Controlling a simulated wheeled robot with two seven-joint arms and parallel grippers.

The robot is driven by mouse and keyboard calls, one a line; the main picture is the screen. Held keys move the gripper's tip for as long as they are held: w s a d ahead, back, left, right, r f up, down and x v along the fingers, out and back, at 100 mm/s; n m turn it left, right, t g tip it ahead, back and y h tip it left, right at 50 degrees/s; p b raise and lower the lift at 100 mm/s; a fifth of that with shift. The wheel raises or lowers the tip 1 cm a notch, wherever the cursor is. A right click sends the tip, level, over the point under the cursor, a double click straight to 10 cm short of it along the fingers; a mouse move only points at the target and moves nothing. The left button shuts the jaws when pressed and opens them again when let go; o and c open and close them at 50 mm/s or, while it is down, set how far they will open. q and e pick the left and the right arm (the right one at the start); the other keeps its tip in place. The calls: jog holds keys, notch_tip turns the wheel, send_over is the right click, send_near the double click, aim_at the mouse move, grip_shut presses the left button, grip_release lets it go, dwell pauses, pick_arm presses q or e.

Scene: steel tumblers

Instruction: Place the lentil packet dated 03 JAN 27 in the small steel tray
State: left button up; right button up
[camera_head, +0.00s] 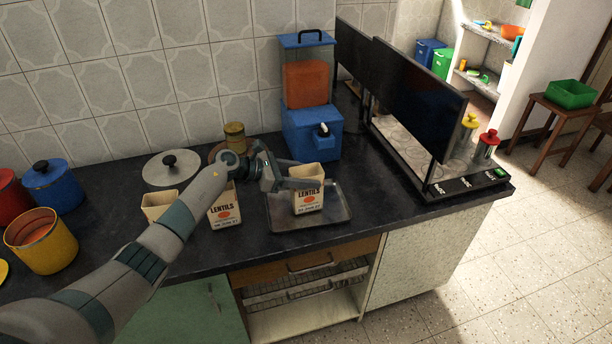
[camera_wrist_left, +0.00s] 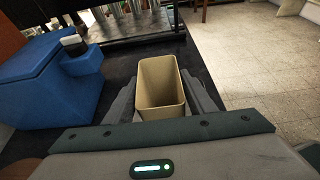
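A cream lentil packet (camera_head: 308,200), open at the top, stands upright over the small steel tray (camera_head: 335,213). My left gripper (camera_head: 306,184) has its fingers on either side of this packet and appears shut on it. In the left wrist view the packet (camera_wrist_left: 162,95) sits between the fingers, against both. I cannot tell if its base touches the tray. A second lentil packet (camera_head: 226,210) stands on the counter left of the tray, partly behind my left arm. The printed dates are too small to read surely.
A blue dispenser (camera_head: 312,135) stands behind the tray. A black-framed rack (camera_head: 420,105) is to the right. A steel lid (camera_head: 172,168), a yellow pot (camera_head: 42,240) and a blue canister (camera_head: 54,187) are at left. The counter's front edge is close to the tray.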

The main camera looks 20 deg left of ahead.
pick_arm(q)
jog(key=shift+o, duration=0.8)
jog(key=shift+r, duration=0.1)
jog(key=shift+r, duration=0.15)
jog(key=shift+s+a, duration=0.15)
jog(key=shift+a, duration=0.15)
jog(key=b+v, duration=0.3)
jog(key=v, duration=0.8)
jog(key=shift+s, duration=0.15)
